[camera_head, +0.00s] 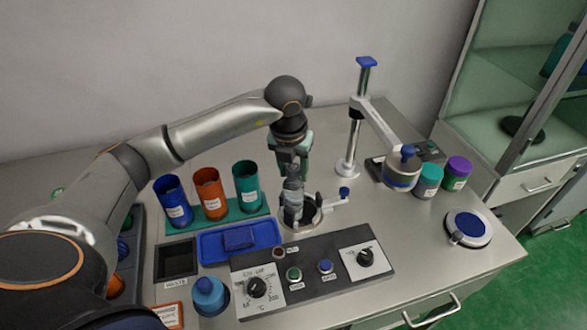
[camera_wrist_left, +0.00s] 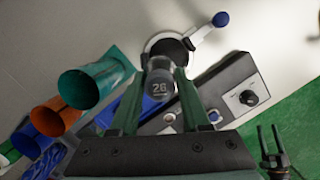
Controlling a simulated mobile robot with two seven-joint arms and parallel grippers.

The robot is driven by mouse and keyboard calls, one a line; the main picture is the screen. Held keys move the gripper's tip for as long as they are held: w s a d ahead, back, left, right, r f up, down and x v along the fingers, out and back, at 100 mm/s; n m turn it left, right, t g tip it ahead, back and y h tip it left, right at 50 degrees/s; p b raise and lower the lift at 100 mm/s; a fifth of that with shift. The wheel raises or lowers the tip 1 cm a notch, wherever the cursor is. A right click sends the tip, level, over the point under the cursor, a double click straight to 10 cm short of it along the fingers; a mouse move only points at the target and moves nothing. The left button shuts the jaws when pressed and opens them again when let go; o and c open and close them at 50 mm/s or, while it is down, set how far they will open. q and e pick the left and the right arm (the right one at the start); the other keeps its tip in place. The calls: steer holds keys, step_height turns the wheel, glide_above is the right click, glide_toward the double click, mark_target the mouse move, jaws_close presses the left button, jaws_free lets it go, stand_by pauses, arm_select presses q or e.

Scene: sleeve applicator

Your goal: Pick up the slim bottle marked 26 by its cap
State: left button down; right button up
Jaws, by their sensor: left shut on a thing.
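The slim bottle (camera_wrist_left: 160,84), marked 26 on its cap end, stands between the green fingers of my left gripper (camera_wrist_left: 158,98). In the head view my left gripper (camera_head: 293,168) points down and is shut on the upper end of the bottle (camera_head: 292,190). The bottle looks upright, over or in a round metal ring holder (camera_head: 316,222); I cannot tell whether its lower end is inside. The holder's dark opening shows behind the bottle in the wrist view. My right gripper (camera_wrist_left: 272,145) shows at the lower right of the wrist view, fingers apart and empty.
Blue, orange and teal cups (camera_head: 246,185) stand in a rack left of the bottle. A blue tray (camera_head: 215,250) and a control panel (camera_head: 310,275) lie in front. A post with an arm (camera_head: 365,105) and several jars (camera_head: 457,172) stand to the right.

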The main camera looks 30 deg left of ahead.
arm_select(q)
steer(key=shift+r, duration=0.1)
stand_by(0.4)
steer(key=shift+r+p, duration=2.55)
steer(key=shift+r, duration=1.15)
